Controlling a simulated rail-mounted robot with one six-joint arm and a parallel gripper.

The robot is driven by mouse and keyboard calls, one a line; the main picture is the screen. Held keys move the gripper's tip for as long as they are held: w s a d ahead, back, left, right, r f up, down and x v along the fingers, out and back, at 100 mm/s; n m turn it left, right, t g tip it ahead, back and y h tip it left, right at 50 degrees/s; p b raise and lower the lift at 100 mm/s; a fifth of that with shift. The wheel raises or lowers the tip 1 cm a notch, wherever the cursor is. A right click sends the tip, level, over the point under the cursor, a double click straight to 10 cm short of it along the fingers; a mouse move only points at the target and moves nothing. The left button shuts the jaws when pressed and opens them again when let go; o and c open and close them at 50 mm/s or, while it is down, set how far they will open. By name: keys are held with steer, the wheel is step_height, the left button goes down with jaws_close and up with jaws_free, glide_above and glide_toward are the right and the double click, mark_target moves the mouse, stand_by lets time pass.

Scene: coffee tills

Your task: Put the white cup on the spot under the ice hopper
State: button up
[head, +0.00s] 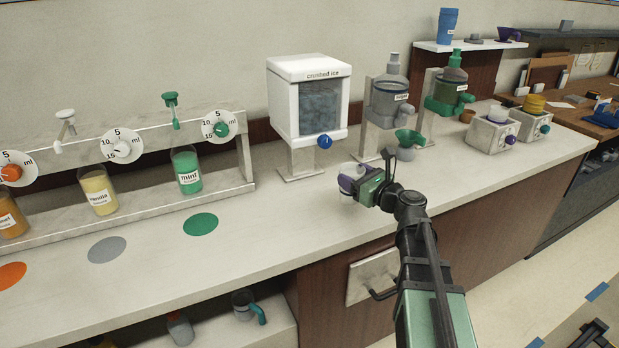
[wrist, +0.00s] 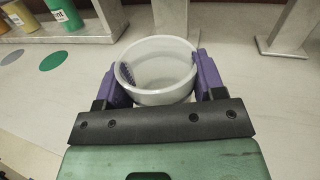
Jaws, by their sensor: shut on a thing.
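My gripper (wrist: 155,85) is shut on the white cup (wrist: 158,52), with a purple finger on each side of it. The cup looks upright and empty in the wrist view. In the head view the gripper (head: 352,184) is over the front part of the counter, and it mostly hides the cup (head: 346,195). The ice hopper (head: 308,68) is a white box labelled "crushed ice" with a blue knob. It stands behind and to the left of my gripper. Its base plate (head: 300,171) lies on the counter below it. I cannot tell whether the cup touches the counter.
A grey dispenser (head: 388,98) with a green funnel (head: 409,138) and a green dispenser (head: 448,93) stand right of the hopper. Syrup bottles, including mint (head: 186,172), stand at left behind coloured spots such as the green one (head: 201,224). The counter front left of my gripper is clear.

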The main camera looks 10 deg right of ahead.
steer(key=x, duration=1.3)
steer(key=shift+w, duration=0.15)
steer(key=f+b, duration=0.1)
steer(key=w+a+f+b, duration=0.1)
steer(key=w+f+b, duration=0.1)
steer(key=f+b, duration=0.1)
steer(key=shift+a, duration=0.2)
steer(key=shift+r, duration=0.25)
steer(key=shift+f, duration=0.2)
steer(key=o, duration=1)
steer(key=shift+c, duration=0.2)
steer(key=shift+r, duration=0.15)
steer(key=v, duration=1.2)
